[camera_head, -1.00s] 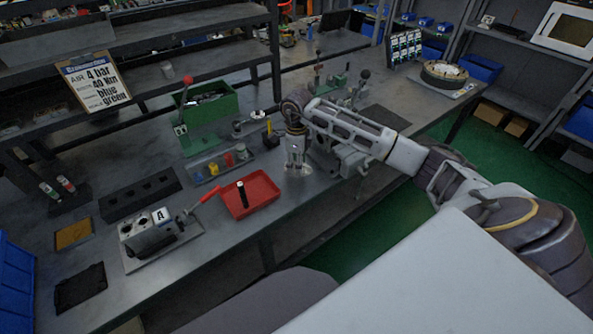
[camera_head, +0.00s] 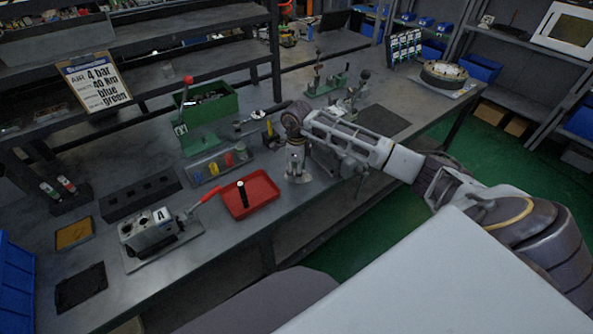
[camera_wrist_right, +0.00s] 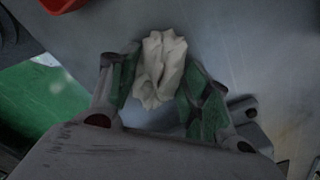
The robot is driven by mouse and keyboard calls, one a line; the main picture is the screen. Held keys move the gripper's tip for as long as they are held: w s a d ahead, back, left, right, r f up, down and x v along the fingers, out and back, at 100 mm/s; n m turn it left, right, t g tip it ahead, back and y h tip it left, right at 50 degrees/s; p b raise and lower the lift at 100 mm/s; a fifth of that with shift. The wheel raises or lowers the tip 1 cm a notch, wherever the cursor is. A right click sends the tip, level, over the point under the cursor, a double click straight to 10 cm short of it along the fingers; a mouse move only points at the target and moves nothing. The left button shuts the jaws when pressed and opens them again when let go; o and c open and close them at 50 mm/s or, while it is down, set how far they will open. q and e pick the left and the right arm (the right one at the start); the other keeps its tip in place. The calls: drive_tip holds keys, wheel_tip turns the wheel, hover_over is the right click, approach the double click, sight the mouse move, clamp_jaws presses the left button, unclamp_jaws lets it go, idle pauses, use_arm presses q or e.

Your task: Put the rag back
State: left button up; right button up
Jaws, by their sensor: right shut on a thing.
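The rag (camera_wrist_right: 160,68) is a crumpled off-white cloth in the right wrist view. It sits between the green-padded fingers of my right gripper (camera_wrist_right: 163,78), which is shut on it. In the head view my right gripper (camera_head: 297,168) points down at the bench, just right of the red tray. The rag cannot be made out clearly there, and whether it touches the bench top is hard to tell. My left gripper is not in view.
The green box (camera_head: 212,105) and a rack of coloured parts (camera_head: 222,166) are behind. Bare bench (camera_head: 310,195) lies in front of the gripper.

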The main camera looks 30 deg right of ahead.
drive_tip(key=o, duration=0.9)
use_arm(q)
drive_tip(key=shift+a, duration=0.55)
use_arm(e)
drive_tip(key=shift+o, duration=0.3)
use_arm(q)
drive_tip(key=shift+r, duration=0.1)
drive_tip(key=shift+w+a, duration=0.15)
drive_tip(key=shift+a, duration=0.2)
use_arm(e)
wheel_tip(320, 180, up, 12)
drive_tip(key=shift+w+d, duration=0.1)
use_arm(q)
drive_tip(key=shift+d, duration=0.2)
